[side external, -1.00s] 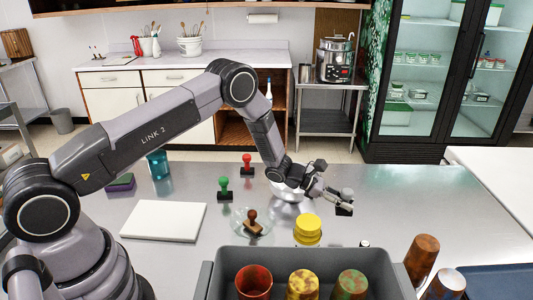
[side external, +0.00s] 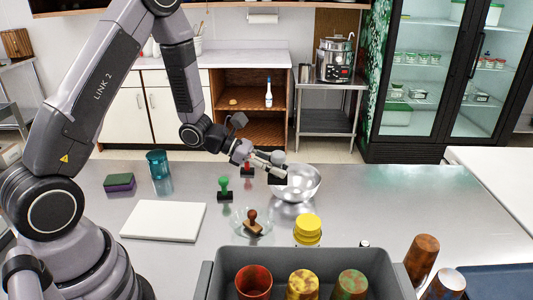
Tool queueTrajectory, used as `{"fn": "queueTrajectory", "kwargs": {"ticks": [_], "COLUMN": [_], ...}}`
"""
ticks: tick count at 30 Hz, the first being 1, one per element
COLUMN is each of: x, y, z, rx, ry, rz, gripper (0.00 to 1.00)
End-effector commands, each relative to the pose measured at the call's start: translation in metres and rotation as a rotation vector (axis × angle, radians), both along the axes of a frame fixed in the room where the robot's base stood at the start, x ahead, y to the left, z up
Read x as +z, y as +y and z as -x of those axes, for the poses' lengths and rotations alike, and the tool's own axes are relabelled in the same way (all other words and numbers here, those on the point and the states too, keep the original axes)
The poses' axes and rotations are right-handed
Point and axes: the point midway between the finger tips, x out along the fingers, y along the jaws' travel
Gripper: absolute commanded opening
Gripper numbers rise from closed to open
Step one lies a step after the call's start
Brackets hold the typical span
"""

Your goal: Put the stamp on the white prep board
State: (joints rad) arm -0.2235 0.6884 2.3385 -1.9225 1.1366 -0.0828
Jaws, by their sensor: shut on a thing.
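My gripper (side external: 272,166) is shut on a stamp with a grey knob (side external: 278,156) and a black base (side external: 277,178). It holds the stamp roughly upright above the table, over or just in front of the left side of the metal bowl; the exact depth is hard to tell. The white prep board (side external: 163,221) lies flat and bare on the table, left of and nearer than my gripper. Other stamps stand nearby: a green one (side external: 223,188), a red one (side external: 247,169) partly hidden by my gripper, and a brown one (side external: 252,223) tilted on a glass dish (side external: 237,229).
The metal bowl (side external: 309,183) stands just right of the held stamp.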

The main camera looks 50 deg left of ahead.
Motion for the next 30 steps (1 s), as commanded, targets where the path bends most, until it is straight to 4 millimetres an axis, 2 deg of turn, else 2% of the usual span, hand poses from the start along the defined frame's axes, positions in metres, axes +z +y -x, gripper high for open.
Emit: {"fn": "queueTrajectory", "kwargs": {"ticks": [5, 8, 12, 16, 20, 24, 27, 30], "x": [-0.012, -0.018, -0.029, -0.037, -0.043, -0.047, -0.049, -0.051], "y": [-0.026, -0.039, -0.053, -0.053, -0.037, -0.006, 0.023, 0.054], "z": [0.033, 0.061, 0.111, 0.167, 0.218, 0.259, 0.280, 0.291], "rx": [-0.204, -0.354, -0.624, -0.929, -1.240, -1.569, -1.807, -2.046], "ry": [0.006, 0.006, 0.010, 0.013, 0.015, 0.019, 0.022, 0.025], "rz": [0.003, 0.004, 0.005, 0.006, 0.005, 0.001, -0.001, -0.005], "gripper": [0.00, 0.00, 0.00, 0.00, 0.00, 0.00, 0.00, 0.00]}}
